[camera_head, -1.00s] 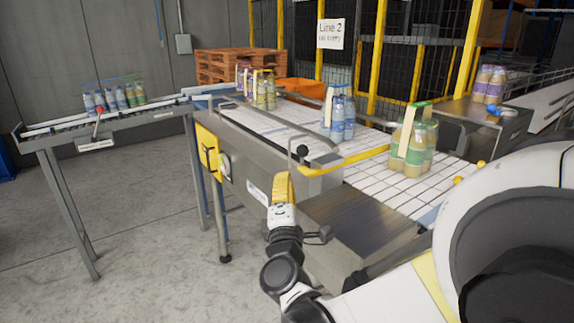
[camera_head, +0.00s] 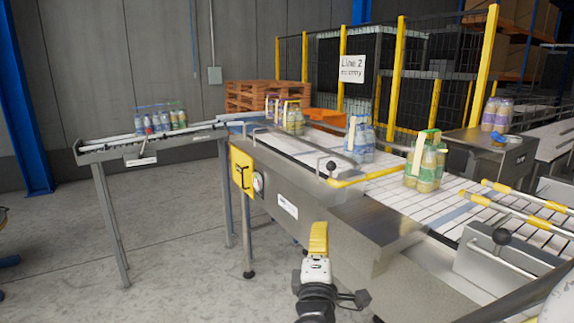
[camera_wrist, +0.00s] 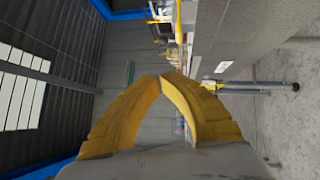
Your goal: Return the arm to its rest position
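My gripper (camera_head: 318,238), with yellow fingers on a white and black wrist, is in front of the grey metal side of the conveyor (camera_head: 375,228), at the lower middle of the head view. It points away from the camera, and I see no contact with the conveyor. In the wrist view the two yellow fingers (camera_wrist: 160,78) meet at their tips with nothing between them. Most of my arm is out of view or below the frame edge.
Bottle packs stand on the conveyor: green-capped (camera_head: 427,163), blue (camera_head: 360,140) and yellow (camera_head: 293,118). A side roller table (camera_head: 105,152) holds several bottles at the left. Yellow-tipped guide rails (camera_head: 515,208) are at the right. The floor (camera_head: 180,230) at left is clear.

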